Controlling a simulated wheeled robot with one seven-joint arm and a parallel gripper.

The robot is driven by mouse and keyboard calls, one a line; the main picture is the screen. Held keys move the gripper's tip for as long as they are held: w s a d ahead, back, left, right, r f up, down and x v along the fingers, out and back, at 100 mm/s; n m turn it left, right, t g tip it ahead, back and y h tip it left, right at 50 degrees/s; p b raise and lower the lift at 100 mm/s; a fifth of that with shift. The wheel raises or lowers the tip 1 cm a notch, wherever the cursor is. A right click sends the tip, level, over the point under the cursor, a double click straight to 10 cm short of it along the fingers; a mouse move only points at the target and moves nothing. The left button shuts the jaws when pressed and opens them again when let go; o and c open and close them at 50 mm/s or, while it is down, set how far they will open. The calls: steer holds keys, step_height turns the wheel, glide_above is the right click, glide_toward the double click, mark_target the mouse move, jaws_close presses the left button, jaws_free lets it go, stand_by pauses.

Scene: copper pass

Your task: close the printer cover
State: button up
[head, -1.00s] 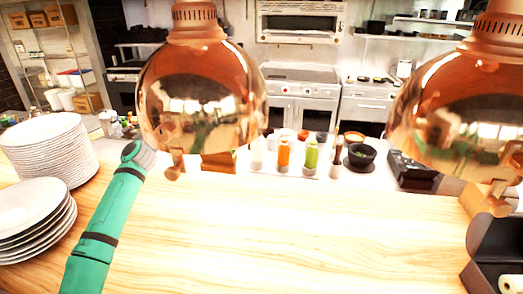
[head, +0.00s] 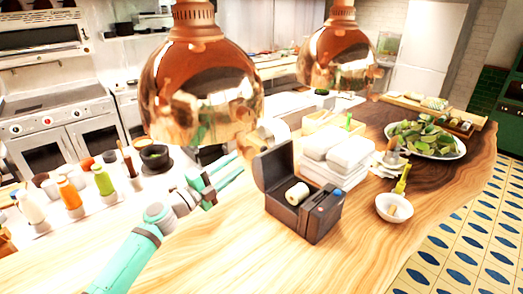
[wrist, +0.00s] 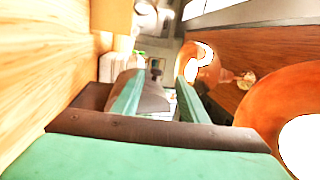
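The printer (head: 318,217) is a dark box standing on the wooden counter, right of the middle in the head view. Its cover (head: 273,166) stands open, raised at the back left, and a white paper roll (head: 297,193) shows inside. My gripper (head: 238,164) is in the air just left of the cover, its fingers pointing towards it, with no clear contact. In the wrist view my two green fingers (wrist: 158,97) are apart. A dark brown shape shows between them, and I cannot tell whether it is the cover.
Copper lamps (head: 200,85) hang over the counter close to my arm. White boxes (head: 338,158) are stacked behind the printer. A small white bowl (head: 394,208) stands to its right. Sauce bottles (head: 103,180) stand at the left. The counter in front of the printer is clear.

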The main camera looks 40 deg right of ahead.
mark_target(264, 150)
steer(key=x, duration=0.4)
steer(key=s+x, duration=0.1)
steer(key=x, duration=0.6)
steer(key=shift+s+d+f, duration=0.15)
steer(key=shift+s+d, duration=0.1)
steer(key=shift+d, duration=0.3)
jaws_close()
